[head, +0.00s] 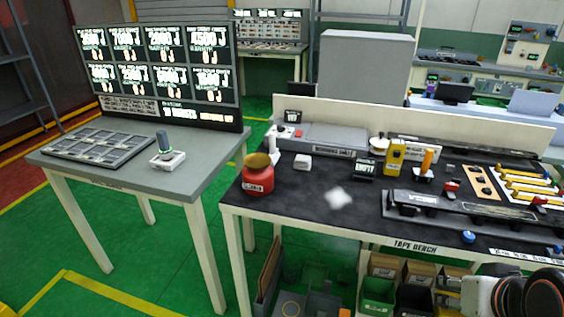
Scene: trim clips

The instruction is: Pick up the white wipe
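The white wipe (339,198) appears to be the small, pale, soft-edged patch lying on the dark top of the tape bench (300,222), left of the middle of the bench. Nothing covers it. My gripper (447,291) is at the lower right, in front of the bench and below the level of its top, well apart from the wipe. Its fingertips are small and dark in the picture, and I cannot tell whether they are open or shut.
A red pot (258,181) with a yellowish top stands left of the wipe. A small white block (302,162) lies behind it. A long dark rail (450,213) lies to the right. Bins (378,292) sit under the bench. A grey table (190,185) stands at left.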

